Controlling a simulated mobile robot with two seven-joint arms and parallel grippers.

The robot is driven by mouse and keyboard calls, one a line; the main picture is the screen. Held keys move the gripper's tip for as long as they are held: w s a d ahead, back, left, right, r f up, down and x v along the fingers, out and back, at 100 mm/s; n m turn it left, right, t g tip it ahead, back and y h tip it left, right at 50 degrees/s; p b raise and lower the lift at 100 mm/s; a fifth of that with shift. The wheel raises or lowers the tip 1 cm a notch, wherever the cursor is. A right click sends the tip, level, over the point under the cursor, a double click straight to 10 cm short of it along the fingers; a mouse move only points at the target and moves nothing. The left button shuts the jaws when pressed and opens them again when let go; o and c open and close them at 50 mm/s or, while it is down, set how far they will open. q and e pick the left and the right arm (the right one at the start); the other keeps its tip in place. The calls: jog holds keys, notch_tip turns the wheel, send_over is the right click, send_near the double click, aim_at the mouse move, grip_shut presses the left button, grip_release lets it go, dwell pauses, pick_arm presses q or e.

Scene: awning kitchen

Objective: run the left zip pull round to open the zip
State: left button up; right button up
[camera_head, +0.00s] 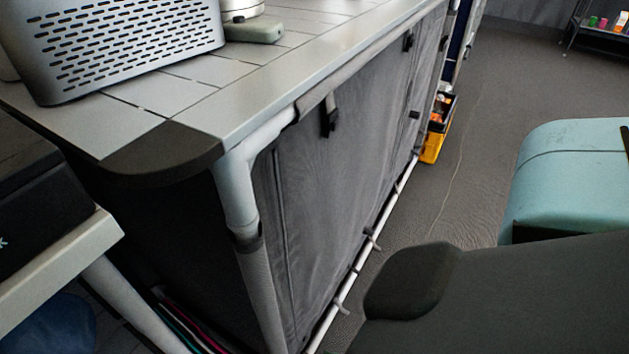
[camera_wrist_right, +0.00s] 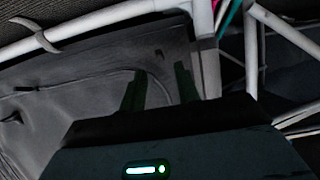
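The grey fabric front (camera_head: 345,170) of the kitchen unit hangs under the worktop. A thin seam that looks like the zip line runs down near its left edge in the head view. In the right wrist view, the fabric (camera_wrist_right: 85,75) shows a curved seam passing by my right gripper's fingers. My right gripper (camera_wrist_right: 160,80) has its two dark fingers apart, close to the fabric, with nothing seen held between them. A small dark mark (camera_wrist_right: 158,55) sits beyond the fingertips; I cannot tell whether it is a zip pull. My left gripper is in neither view.
The worktop (camera_head: 270,85) carries a grey perforated basket (camera_head: 115,45). White frame tubes (camera_head: 237,190) edge the unit. A black strap buckle (camera_head: 329,117) hangs on the fabric. A yellow crate (camera_head: 434,140) stands beyond, and a pale teal object (camera_head: 570,170) at right. Grey floor lies between.

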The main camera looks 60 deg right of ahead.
jog(key=shift+b+x, duration=0.7)
jog(key=shift+x, duration=1.45)
grip_shut()
